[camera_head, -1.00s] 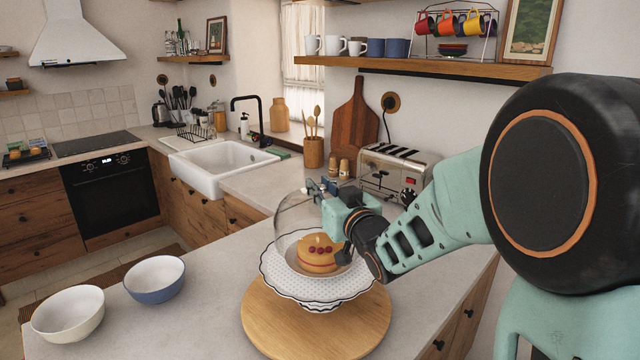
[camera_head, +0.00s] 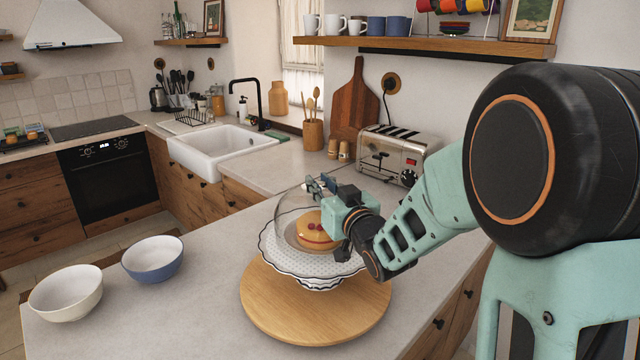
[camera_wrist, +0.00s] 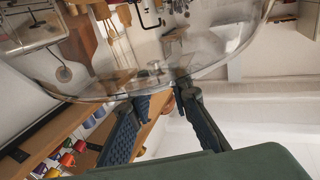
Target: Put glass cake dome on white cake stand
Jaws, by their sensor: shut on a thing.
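The clear glass cake dome (camera_head: 289,212) is around the cake (camera_head: 312,236), over the white cake stand (camera_head: 275,262) with its dark scalloped trim. My gripper (camera_head: 322,184) is shut on the dome near its top in the head view. In the wrist view the curved glass of the dome (camera_wrist: 100,85) spans the upper part, with the fingers of my gripper (camera_wrist: 157,90) at it. The dome's lower edge is hard to see, and I cannot tell whether it touches the stand. My gripper hides the dome's right side.
The stand is on a round wooden board (camera_head: 305,320) on the counter (camera_head: 190,305). A white bowl (camera_head: 66,294) and a blue bowl (camera_head: 152,260) are to the left. A toaster (camera_head: 395,152) is behind my arm. The counter between bowls and board is clear.

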